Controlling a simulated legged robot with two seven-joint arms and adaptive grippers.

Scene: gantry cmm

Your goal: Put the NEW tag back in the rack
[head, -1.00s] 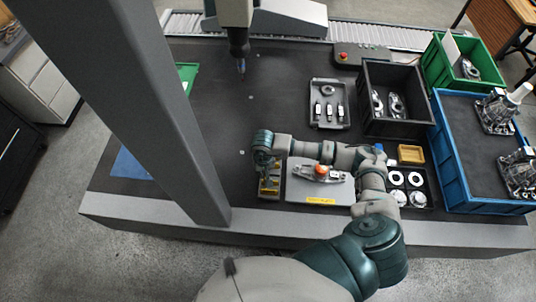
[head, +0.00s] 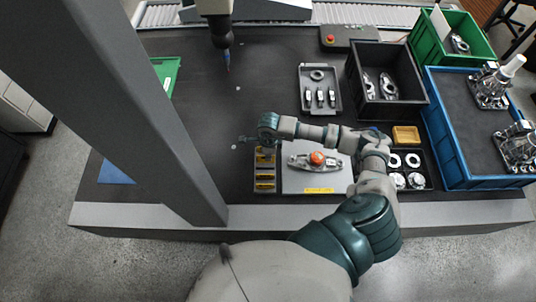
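The small dark rack (head: 265,170) stands near the table's front edge, with several yellow tags in its slots; their lettering is too small to read, so I cannot tell which is the NEW tag. My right gripper (head: 245,140) is beyond and left of the rack's back end, its dark fingers pointing left. The fingers are too small to show whether they are open or shut, and I see no tag in them. A grey plate (head: 312,176) beside the rack holds a metal part with an orange knob (head: 317,158) and has a yellow label (head: 318,190). My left gripper is out of view.
A grey tray (head: 320,72) of parts, a black bin (head: 402,112), a green bin (head: 425,52) and a blue crate (head: 434,128) fill the right side. A machine probe (head: 227,55) hangs over the back. A thick grey column crosses the left. The table's middle is clear.

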